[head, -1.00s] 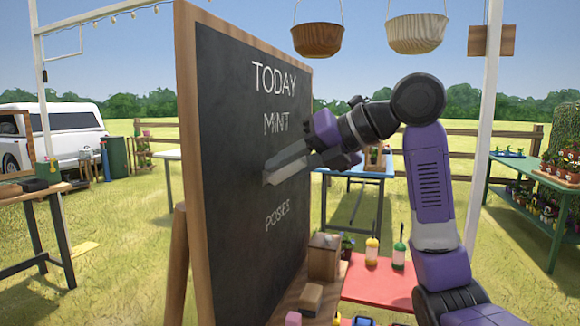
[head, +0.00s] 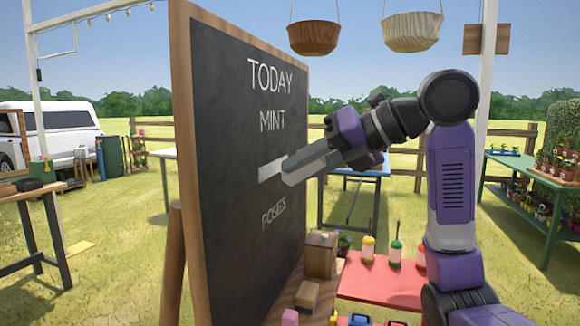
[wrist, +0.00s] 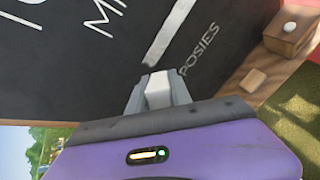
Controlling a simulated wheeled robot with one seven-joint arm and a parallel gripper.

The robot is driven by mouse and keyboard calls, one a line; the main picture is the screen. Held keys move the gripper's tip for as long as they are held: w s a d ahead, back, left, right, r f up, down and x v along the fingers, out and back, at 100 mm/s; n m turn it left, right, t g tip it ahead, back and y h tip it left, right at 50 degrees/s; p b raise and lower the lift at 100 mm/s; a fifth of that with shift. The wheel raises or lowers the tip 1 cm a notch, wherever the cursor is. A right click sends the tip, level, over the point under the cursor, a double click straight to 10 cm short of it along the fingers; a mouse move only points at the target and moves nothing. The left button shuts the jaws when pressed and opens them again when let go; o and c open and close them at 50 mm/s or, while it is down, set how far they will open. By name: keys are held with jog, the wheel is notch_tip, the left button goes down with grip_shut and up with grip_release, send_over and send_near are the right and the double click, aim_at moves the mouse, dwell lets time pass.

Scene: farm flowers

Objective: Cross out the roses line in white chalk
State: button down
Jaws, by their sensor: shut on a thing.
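A framed chalkboard (head: 235,240) stands at the centre in the head view. It bears "TODAY" (head: 270,76), "MINT" (head: 272,121) and "POSIES" (head: 272,214) in white. A thick white stroke (head: 270,170) lies between "MINT" and "POSIES"; it also shows in the wrist view (wrist: 170,32). No roses lettering is readable there. My gripper (head: 292,178) is at the board face, at the stroke's right end, above "POSIES". In the wrist view, my gripper (wrist: 158,88) is shut on a white chalk block (wrist: 158,92). I cannot tell whether the chalk touches the board.
A ledge below the board holds a wooden box (head: 320,257) and a tan block (head: 307,294). A red table (head: 385,281) with bottles stands behind. Two bowls (head: 313,36) hang above right. The space before the board's lower face is clear.

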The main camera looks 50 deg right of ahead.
jog(key=shift+s+d, duration=0.3)
jog(key=shift+s, duration=0.5)
jog(key=s, duration=0.1)
jog(key=s+d, duration=0.1)
jog(key=s, duration=0.1)
jog(key=shift+w, duration=0.15)
dwell(0.6)
jog(key=shift+w+a, duration=0.45)
jog(key=shift+w, duration=0.8)
jog(key=shift+w+a, duration=0.45)
jog(key=shift+w, duration=0.8)
jog(key=shift+w+a, duration=0.45)
jog(key=shift+w, duration=0.8)
jog(key=shift+w+a, duration=0.15)
jog(key=shift+w, duration=0.3)
